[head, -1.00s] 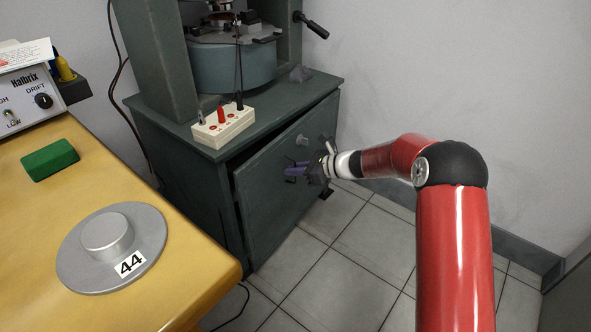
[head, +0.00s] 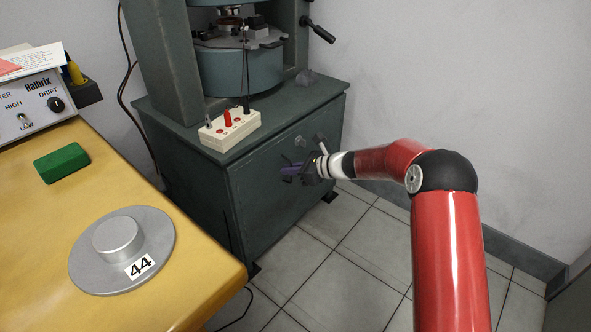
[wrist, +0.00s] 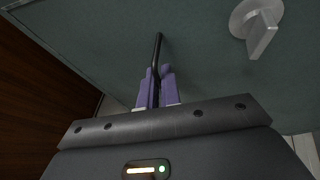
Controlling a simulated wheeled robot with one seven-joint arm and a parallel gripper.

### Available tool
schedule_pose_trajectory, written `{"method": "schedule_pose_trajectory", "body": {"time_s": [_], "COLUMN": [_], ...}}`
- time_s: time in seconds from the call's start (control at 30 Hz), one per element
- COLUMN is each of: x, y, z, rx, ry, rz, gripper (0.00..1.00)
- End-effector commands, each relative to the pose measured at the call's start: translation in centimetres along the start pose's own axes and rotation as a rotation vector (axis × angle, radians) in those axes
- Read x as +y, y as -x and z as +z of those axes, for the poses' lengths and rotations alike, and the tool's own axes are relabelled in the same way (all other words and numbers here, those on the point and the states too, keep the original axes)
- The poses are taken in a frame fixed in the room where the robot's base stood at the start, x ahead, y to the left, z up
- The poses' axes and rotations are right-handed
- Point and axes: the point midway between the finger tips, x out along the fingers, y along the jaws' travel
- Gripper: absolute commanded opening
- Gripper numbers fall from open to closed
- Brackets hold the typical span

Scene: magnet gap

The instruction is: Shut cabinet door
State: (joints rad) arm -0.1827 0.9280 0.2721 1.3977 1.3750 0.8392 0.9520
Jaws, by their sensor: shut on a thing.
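The dark green cabinet door (head: 265,205) is on the front of the cabinet under the machine. It sits flush or nearly flush with the cabinet body; I cannot tell whether a thin gap is left. My gripper (head: 288,171) is at the door's face. In the wrist view, its purple fingers (wrist: 156,88) are shut on a thin black handle (wrist: 157,48) that stands out from the door. A grey latch knob (head: 300,141) is on the door above the gripper, and it also shows in the wrist view (wrist: 262,28).
A wooden table (head: 190,270) with a grey weight marked 44 (head: 122,240) and a green block (head: 62,163) stands at the left. A white socket box (head: 230,130) sits on the cabinet top. Tiled floor (head: 345,260) is clear in front.

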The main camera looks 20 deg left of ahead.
Motion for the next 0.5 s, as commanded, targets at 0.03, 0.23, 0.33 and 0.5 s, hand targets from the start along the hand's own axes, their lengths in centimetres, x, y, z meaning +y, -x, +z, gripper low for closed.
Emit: {"method": "schedule_pose_trajectory", "body": {"time_s": [0.03,0.23,0.33,0.5], "x": [-0.2,-0.2,-0.2,-0.2], "y": [-0.2,-0.2,-0.2,1.5], "z": [0.4,0.5,0.5,0.6], "rx": [-0.006,-0.007,-0.008,-0.007], "ry": [0.001,0.002,0.003,0.002], "rz": [-0.008,-0.008,-0.008,-0.01], "gripper": [0.0,0.13,0.13,0.13]}}
